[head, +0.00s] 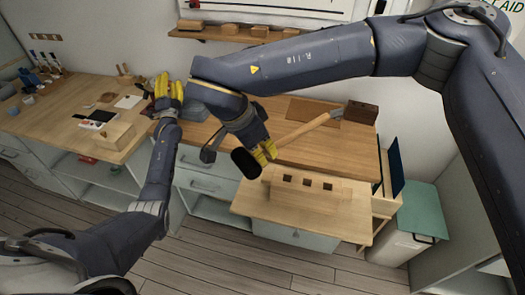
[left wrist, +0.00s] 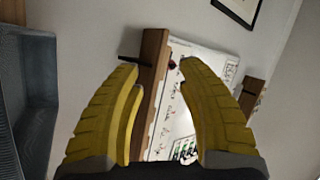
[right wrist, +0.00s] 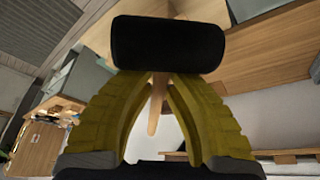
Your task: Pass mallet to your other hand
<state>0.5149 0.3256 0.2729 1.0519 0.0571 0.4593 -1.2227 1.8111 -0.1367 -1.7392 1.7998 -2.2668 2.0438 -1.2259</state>
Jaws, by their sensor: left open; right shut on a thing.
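The mallet has a black cylindrical head (head: 245,162) and a long pale wooden handle (head: 303,130). My right gripper (head: 263,151) is shut on the handle close to the head, above the front bench. In the right wrist view the black head (right wrist: 168,44) lies across the top of the fingers and the handle (right wrist: 157,105) runs between them. The handle points to the upper right in the head view. My left gripper (head: 168,92) is open and empty, left of the mallet and apart from it. Its spread fingers (left wrist: 160,105) face the wall, and no mallet shows there.
A small wooden table (head: 300,212) with several square holes stands below the mallet. A dark brown block (head: 360,112) is near the handle's far end. A left bench (head: 60,132) holds tools and small items. A green-lidded bin (head: 418,212) stands at right. A shelf (head: 235,35) is on the wall.

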